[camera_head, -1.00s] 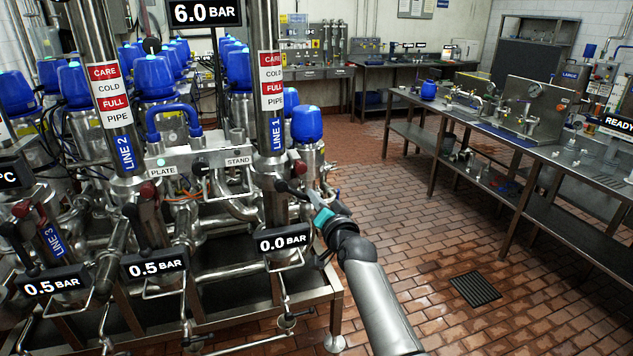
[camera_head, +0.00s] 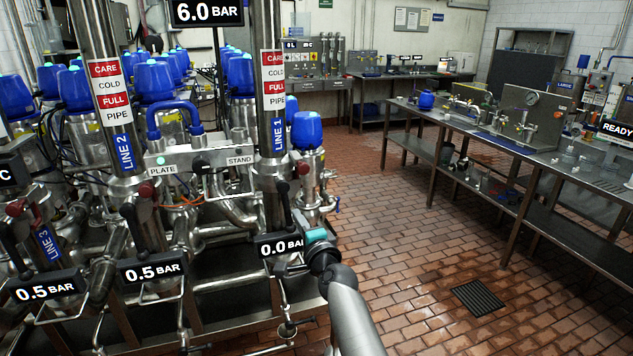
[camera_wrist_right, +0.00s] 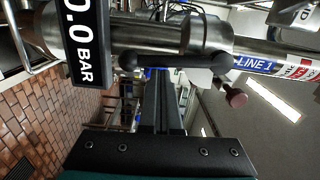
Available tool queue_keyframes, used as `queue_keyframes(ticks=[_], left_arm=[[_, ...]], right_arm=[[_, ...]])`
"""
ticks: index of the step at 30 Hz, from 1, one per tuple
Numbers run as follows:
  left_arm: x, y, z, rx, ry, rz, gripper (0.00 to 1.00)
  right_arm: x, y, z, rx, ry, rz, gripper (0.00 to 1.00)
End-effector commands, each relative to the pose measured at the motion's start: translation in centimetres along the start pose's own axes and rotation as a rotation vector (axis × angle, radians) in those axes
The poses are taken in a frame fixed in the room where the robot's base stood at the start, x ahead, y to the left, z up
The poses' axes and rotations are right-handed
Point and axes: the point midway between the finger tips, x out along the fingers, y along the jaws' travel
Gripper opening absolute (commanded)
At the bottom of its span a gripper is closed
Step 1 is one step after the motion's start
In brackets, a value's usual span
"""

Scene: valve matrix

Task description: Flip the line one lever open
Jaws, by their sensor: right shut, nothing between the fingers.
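The line one lever (camera_head: 286,208) is a black handle with a round knob, in front of the LINE 1 pipe (camera_head: 276,135) in the head view. It stands nearly upright, its knob at the top. In the right wrist view the black lever (camera_wrist_right: 190,61) lies across the picture beyond the fingers. My right gripper (camera_wrist_right: 158,75) is shut and empty, its fingers pointing toward the lever; contact cannot be told. In the head view its teal part is low, beside the 0.0 BAR display (camera_head: 276,248). My left gripper is not in view.
A red knob (camera_head: 300,168) sits close above the lever; it also shows in the wrist view (camera_wrist_right: 236,97). The line two lever (camera_head: 134,226) and 0.5 BAR displays stand left. Tiled floor (camera_head: 400,250) is open to the right, before a steel bench (camera_head: 480,133).

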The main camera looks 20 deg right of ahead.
Motion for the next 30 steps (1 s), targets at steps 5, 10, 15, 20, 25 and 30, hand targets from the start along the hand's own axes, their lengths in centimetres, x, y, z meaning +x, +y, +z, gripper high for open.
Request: queue_keyframes(ticks=[5,10,15,20,25,30], left_arm=[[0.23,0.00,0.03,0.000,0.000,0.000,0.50],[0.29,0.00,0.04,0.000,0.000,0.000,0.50],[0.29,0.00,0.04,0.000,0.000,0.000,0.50],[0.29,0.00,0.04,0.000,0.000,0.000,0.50],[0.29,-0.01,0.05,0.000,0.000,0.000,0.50],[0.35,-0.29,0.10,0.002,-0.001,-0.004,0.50]], right_arm=[[0.03,0.18,0.38,0.057,-0.004,-0.002,0.00],[0.04,0.16,0.48,0.081,-0.004,-0.003,0.00],[0.04,0.14,0.49,0.085,-0.004,-0.004,0.00],[0.05,0.11,0.48,0.085,-0.004,-0.004,0.00],[0.05,0.10,0.45,0.084,-0.003,-0.004,0.00],[0.12,0.08,0.19,0.083,-0.002,-0.005,0.00]])
